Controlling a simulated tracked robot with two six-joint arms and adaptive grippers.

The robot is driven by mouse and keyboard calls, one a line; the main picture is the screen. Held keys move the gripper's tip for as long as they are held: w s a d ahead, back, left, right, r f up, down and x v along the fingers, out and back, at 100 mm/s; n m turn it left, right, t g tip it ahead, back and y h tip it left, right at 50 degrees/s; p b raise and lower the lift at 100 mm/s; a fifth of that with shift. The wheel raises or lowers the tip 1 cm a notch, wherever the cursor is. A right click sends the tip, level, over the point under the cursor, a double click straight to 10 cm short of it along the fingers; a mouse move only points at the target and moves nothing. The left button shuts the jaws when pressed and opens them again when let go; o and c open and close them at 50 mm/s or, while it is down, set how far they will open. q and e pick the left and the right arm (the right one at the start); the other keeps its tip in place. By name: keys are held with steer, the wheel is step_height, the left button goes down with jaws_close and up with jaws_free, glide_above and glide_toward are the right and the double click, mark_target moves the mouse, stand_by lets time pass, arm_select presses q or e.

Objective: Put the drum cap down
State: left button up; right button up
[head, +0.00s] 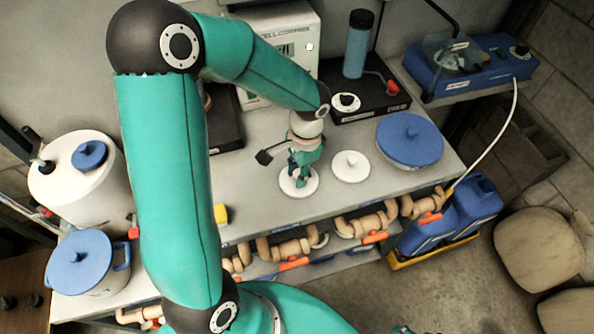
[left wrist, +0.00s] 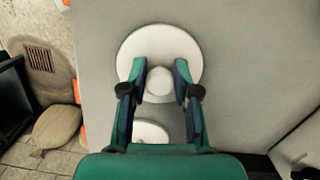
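The drum cap (head: 287,187) is a white disc with a round knob, in the middle of the bench's front part. My left gripper (head: 300,172) points down onto it from above. In the left wrist view, the cap (left wrist: 160,38) lies flat beyond the fingers, and the fingers of my left gripper (left wrist: 161,78) close on both sides of its knob. The cap is at or very near the grey bench top (head: 250,200); I cannot tell whether it touches.
A similar white lid (head: 351,166) lies just right of the cap. A blue lid (head: 409,140) covers a dish further right. A yellow block (head: 221,214) is to the left. A black-based stirrer (head: 368,106) stands behind. Valved pipes (head: 293,247) run below the bench's front edge.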

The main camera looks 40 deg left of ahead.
arm_select(q)
steer(key=shift+o, duration=1.2)
steer(key=shift+r, duration=0.1)
step_height(320, 180, up, 12)
steer(key=w, duration=0.1)
steer(key=shift+w+d, duration=0.2)
